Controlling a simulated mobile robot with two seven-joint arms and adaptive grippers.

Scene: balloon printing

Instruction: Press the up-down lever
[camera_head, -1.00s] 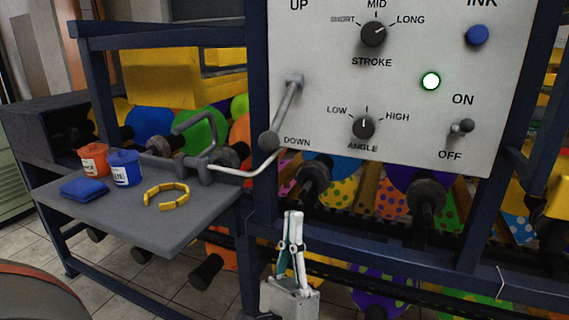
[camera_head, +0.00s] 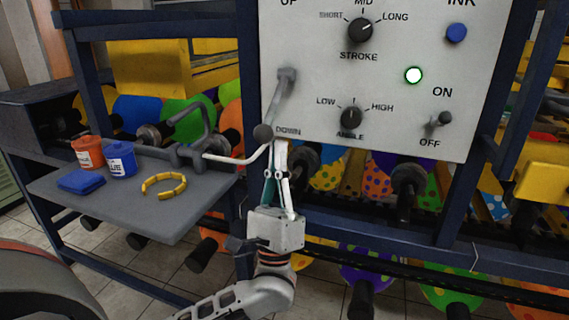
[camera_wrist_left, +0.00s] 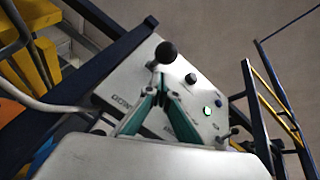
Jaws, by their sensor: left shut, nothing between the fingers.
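The up-down lever (camera_head: 279,100) is a grey arm hinged on the white control panel (camera_head: 400,60). It slants down and a little left, with its dark round knob (camera_head: 263,132) beside the "DOWN" label. In the left wrist view the knob (camera_wrist_left: 166,52) shows just beyond the fingertips. My left gripper (camera_head: 281,144) is shut and empty, pointing up, with its tips just below and right of the knob. I cannot tell whether they touch it. The left gripper also shows in the wrist view (camera_wrist_left: 160,82). My right gripper is not in view.
The panel also carries a stroke dial (camera_head: 360,30), an angle dial (camera_head: 351,118), a blue ink button (camera_head: 456,33), a lit green button (camera_head: 414,75) and an on-off switch (camera_head: 440,119). A grey side table (camera_head: 190,205) holds paint cups, a blue cloth and a yellow ring.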

